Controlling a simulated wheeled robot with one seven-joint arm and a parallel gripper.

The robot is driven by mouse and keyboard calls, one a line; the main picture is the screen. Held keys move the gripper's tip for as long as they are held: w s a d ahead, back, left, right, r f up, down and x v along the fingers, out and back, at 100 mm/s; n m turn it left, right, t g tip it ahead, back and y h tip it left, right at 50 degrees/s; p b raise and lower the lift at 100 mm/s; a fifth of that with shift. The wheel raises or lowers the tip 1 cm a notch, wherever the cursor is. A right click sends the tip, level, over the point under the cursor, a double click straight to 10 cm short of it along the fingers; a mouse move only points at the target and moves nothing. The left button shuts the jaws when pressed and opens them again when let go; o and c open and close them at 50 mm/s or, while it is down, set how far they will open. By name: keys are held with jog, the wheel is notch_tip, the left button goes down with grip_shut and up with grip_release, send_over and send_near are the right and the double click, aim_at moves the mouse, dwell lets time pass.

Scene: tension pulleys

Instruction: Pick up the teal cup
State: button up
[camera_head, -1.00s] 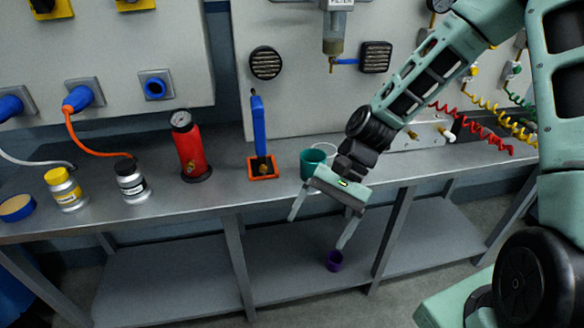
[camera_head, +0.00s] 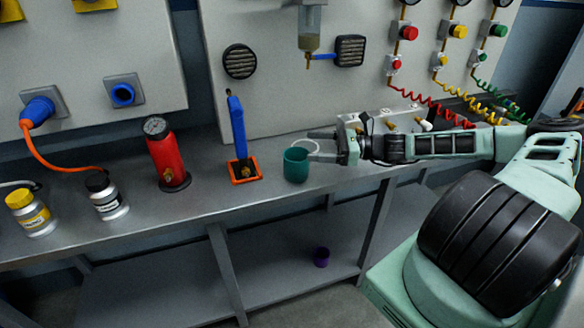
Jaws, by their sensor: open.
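The teal cup (camera_head: 296,165) stands upright on the metal bench top, right of the orange-based blue tool. My gripper (camera_head: 312,146) is level and points left, at the cup's upper right. Its fingers are apart and hold nothing. One finger reaches beside or over the cup's right rim and the other lies farther back. I cannot tell whether the near finger touches the cup.
A blue tool on an orange base (camera_head: 242,160) stands just left of the cup. Farther left are a red cylinder (camera_head: 166,155) and bottles (camera_head: 106,197).

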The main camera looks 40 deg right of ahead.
aim_at(290, 163)
jog(key=f, duration=0.4)
jog(key=a+f, duration=0.1)
jog(key=f, duration=0.1)
jog(key=shift+w+p, duration=0.25)
jog(key=shift+p, duration=0.05)
jog(key=p+x, duration=0.1)
jog(key=x, duration=0.5)
jog(key=shift+w+a, duration=0.15)
jog(key=shift+w, duration=0.05)
jog(key=c, duration=1.1)
